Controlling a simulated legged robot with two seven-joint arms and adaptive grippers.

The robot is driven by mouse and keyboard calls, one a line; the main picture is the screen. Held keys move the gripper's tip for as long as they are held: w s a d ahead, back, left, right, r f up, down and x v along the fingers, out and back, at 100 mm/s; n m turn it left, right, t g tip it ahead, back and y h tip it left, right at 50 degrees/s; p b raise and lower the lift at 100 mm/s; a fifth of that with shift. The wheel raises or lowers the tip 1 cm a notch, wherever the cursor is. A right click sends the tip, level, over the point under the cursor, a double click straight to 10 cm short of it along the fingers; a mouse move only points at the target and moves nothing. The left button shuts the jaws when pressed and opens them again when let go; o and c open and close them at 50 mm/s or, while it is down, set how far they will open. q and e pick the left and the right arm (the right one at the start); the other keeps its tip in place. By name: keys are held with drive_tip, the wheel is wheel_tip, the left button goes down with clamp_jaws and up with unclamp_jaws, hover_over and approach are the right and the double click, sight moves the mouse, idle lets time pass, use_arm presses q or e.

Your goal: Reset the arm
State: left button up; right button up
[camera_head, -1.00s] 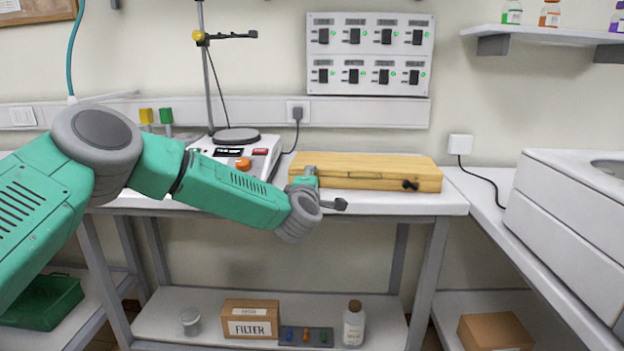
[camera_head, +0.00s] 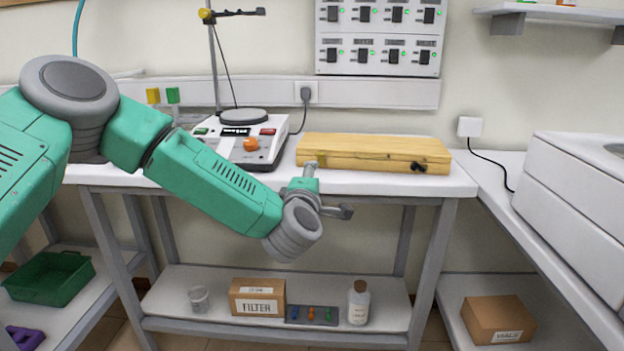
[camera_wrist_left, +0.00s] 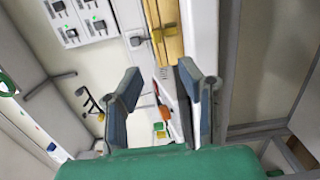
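My left arm comes in from the left in the head view, bent, with its wrist in front of the table's front edge. My left gripper (camera_head: 328,187) is partly hidden by the wrist there. In the left wrist view the left gripper (camera_wrist_left: 161,88) has its two fingers wide apart with nothing between them. Behind the gripper, a closed wooden case (camera_head: 375,153) lies on the white table (camera_head: 420,184); it also shows in the left wrist view (camera_wrist_left: 170,35). My right gripper is not in either view.
A hotplate (camera_head: 240,140) with a stand is behind my forearm. A white machine (camera_head: 580,185) stands at the right. Below, the shelf holds a FILTER box (camera_head: 257,297), a bottle (camera_head: 358,302) and a glass beaker (camera_head: 199,298). A green crate (camera_head: 50,278) is at lower left.

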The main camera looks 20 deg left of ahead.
use_arm(q)
drive_tip(key=shift+s, duration=0.45)
drive_tip(key=shift+d, duration=0.1)
drive_tip(key=s+d+f+m+g+h, duration=0.35)
drive_tip(key=s+f+m, duration=0.35)
drive_tip(key=s+f, duration=0.45)
drive_tip(key=s+d+f+m+g+h, duration=0.2)
drive_tip(key=s+f+m+g, duration=0.5)
drive_tip(key=f, duration=0.8)
drive_tip(key=s+a+f+m+g, duration=0.2)
drive_tip(key=s+a, duration=0.1)
drive_tip(key=s, duration=0.6)
drive_tip(key=s+a+f+m+g+y, duration=0.1)
drive_tip(key=s+a+f+m+g, duration=0.1)
drive_tip(key=s, duration=0.7)
drive_tip(key=s+a+f+m+g+y+p, duration=0.1)
drive_tip(key=s+a+f+m+g, duration=0.1)
drive_tip(key=s, duration=0.7)
drive_tip(key=a+f+m, duration=0.1)
drive_tip(key=a+f, duration=0.1)
drive_tip(key=a, duration=0.1)
drive_tip(key=shift+a+f, duration=0.2)
drive_tip(key=shift+a, duration=0.1)
drive_tip(key=shift+w+g, duration=0.15)
drive_tip(key=shift+g, duration=0.1)
